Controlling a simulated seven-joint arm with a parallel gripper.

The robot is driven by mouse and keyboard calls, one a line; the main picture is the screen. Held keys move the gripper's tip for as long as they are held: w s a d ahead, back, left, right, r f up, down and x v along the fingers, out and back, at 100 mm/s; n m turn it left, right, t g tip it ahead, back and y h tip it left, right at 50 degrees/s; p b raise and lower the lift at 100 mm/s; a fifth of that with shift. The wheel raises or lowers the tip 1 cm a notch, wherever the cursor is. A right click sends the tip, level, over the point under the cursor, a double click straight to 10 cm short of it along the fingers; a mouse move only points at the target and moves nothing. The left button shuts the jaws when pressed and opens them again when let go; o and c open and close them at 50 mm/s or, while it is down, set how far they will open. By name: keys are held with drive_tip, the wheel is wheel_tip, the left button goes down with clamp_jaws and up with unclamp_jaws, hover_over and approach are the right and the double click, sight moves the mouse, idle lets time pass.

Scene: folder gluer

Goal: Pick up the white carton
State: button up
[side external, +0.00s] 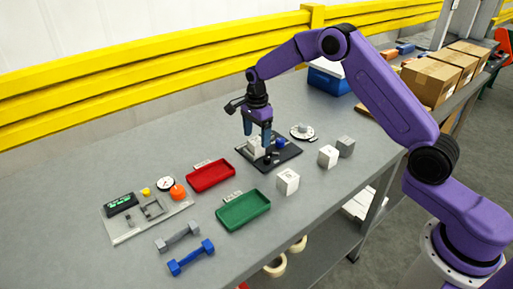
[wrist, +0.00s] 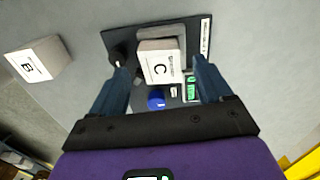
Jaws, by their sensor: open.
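A white carton marked "C" (wrist: 160,66) sits on a black fixture plate (wrist: 118,40) in the wrist view. In the side view this carton (side external: 255,150) is partly hidden by my gripper (side external: 257,140). My gripper is open, its fingers pointing down over the plate. In the wrist view my gripper (wrist: 164,82) has one finger on each side of the carton's near part, with gaps visible; contact cannot be told. Another white carton marked "B" (wrist: 38,60) stands to the left, off the plate. White cartons also stand on the bench in the side view (side external: 288,181), (side external: 327,155).
A blue knob (side external: 280,142) is on the plate beside the carton. A grey block (side external: 346,146) and round dial (side external: 302,132) are to the right. Red (side external: 190,179) and green (side external: 222,218) trays and dumbbells lie nearer. The bench's left back is clear.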

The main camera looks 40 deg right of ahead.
sight(256, 140)
wheel_tip(256, 140, down, 3)
drive_tip(key=shift+w+f, duration=0.1)
drive_tip(key=c, duration=1.1)
